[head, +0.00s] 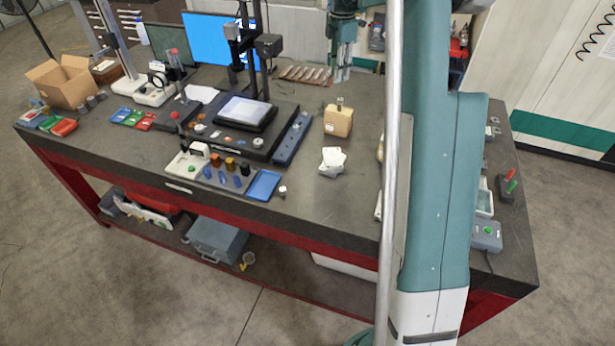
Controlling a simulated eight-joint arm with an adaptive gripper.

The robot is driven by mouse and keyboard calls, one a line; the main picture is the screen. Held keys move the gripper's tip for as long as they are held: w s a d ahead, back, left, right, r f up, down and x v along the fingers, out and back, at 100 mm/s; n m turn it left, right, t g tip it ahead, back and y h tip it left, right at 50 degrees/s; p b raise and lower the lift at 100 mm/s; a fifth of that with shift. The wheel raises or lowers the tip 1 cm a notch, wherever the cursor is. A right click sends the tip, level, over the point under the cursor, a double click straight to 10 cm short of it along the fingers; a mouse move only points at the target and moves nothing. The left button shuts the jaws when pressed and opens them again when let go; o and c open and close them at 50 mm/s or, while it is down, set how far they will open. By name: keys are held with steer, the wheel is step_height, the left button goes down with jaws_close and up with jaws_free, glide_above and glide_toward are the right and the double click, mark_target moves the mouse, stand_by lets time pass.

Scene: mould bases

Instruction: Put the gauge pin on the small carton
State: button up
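A tan block-like box (338,122) stands on the bench right of centre; it may be the small carton, but I cannot be sure. A short grey cylinder (340,102) shows upright at its top; I cannot tell whether this is the gauge pin. Another small metal piece (282,190) stands near the front edge, by a blue tray. An open cardboard box (62,82) sits at the far left. My gripper (342,76) points down, above and behind the tan box in the picture. Its fingers are too small to judge, and nothing is clearly held.
A white irregular piece (332,161) lies in front of the tan box. A black stand with a bright plate (245,113) is left of it, with a monitor (213,40) behind. My arm hides part of the right bench. Bare bench (300,215) shows along the front.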

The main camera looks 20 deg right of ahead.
steer(key=s+a+r+m+t, duration=0.2)
steer(key=s+a+r+m, duration=0.3)
steer(key=s+a, duration=0.6)
steer(key=s+a+r+m+t, duration=0.1)
steer(key=s+a+r+m, duration=0.3)
steer(key=s+a+r, duration=0.5)
steer(key=s+a+f+m+t, duration=0.1)
steer(key=s+a+f+m, duration=0.2)
steer(key=s+a, duration=0.2)
steer(key=s+a+f+m+t, duration=0.1)
steer(key=s+a+f+m, duration=0.2)
steer(key=s, duration=0.9)
steer(key=s+a+f+m+t, duration=0.1)
steer(key=s+a+f+m, duration=0.2)
steer(key=s+a+f, duration=0.2)
steer(key=s+a, duration=0.2)
steer(key=s, duration=0.2)
steer(key=shift+s+f+t, duration=0.15)
steer(key=shift+s+t, duration=0.1)
steer(key=shift+t, duration=0.15)
